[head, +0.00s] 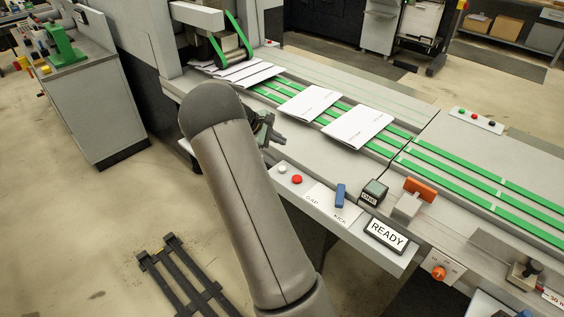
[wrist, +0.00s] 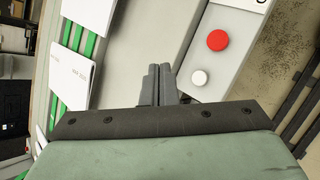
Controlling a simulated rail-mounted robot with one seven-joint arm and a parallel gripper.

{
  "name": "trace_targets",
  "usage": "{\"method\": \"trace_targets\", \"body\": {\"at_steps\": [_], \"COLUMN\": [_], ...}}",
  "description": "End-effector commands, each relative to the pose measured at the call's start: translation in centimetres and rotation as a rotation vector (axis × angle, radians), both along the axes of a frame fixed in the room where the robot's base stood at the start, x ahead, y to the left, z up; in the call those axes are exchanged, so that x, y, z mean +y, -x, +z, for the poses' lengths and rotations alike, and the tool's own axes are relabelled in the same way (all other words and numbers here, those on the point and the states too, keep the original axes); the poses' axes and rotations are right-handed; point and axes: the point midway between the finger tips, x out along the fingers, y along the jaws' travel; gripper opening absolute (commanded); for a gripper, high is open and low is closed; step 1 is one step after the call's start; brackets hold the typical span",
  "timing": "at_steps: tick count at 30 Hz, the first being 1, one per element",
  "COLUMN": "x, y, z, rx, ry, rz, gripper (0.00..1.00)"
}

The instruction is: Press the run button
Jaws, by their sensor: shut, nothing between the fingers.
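A white round button (head: 282,168) and a red round button (head: 297,179) sit side by side on the machine's front ledge. In the wrist view the white button (wrist: 198,77) is close to the right of my fingertips, and the red button (wrist: 217,40) is farther up. No label reading "run" is legible on either. My gripper (head: 279,140) is shut and empty, just beyond the white button in the head view. Its closed fingers also show in the wrist view (wrist: 159,72), apart from both buttons.
Folded sheets (head: 358,127) lie on green conveyor belts (head: 470,170) behind the ledge. Along the ledge are a blue lever (head: 340,195), a counter box (head: 373,193), an orange handle (head: 420,188) and a READY sign (head: 387,235). Another button strip (head: 476,121) stands across the belts.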

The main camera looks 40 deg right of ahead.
Motion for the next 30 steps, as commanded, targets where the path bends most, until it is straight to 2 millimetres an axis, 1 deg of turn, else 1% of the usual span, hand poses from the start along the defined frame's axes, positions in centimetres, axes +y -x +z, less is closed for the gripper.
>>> {"method": "trace_targets", "body": {"at_steps": [8,14,17,27,30], "x": [0.1,0.1,0.1,0.1,0.1], "y": [0.0,0.0,0.0,0.0,0.0], "z": [-0.2,-1.5,-2.6,-7.5,-8.4], "rx": [-0.001,-0.001,-0.001,-0.001,-0.001], "ry": [-0.003,-0.003,-0.003,-0.003,-0.003], "rz": [-0.001,-0.001,-0.002,-0.001,-0.001], "gripper": [0.00,0.00,0.00,0.00,0.00]}}
